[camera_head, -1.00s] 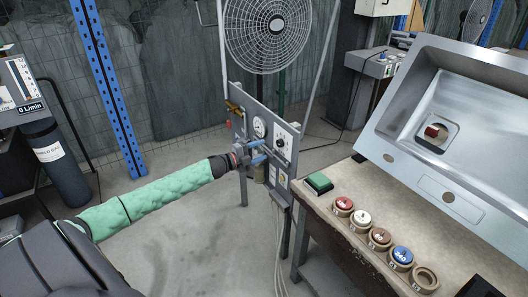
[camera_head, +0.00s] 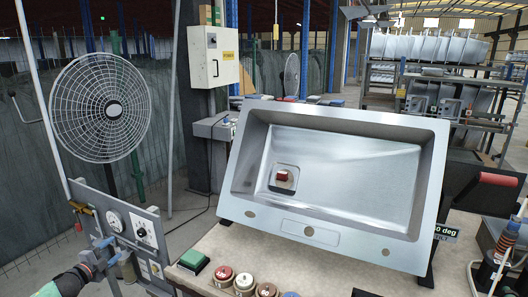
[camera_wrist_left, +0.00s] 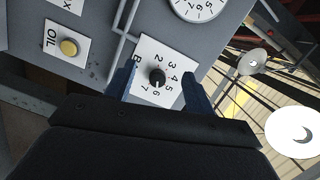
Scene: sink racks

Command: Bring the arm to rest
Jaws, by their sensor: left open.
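My left gripper (camera_head: 101,262) is at the lower left in the head view, in front of a grey control panel. In the left wrist view its two blue fingers (camera_wrist_left: 158,90) are apart, with nothing between them. A black knob (camera_wrist_left: 157,78) on a white numbered dial plate (camera_wrist_left: 150,58) shows between and beyond the fingertips. The knob plate also shows on the panel in the head view (camera_head: 147,232). I cannot tell how far the fingertips are from the knob. My right gripper is not in view.
A steel sink (camera_head: 340,150) stands tilted on the bench, with a small red object (camera_head: 283,176) in it. A green block (camera_head: 193,261) and several round numbered discs line the bench's front edge. A caged fan (camera_head: 100,107) stands behind the panel (camera_head: 93,200).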

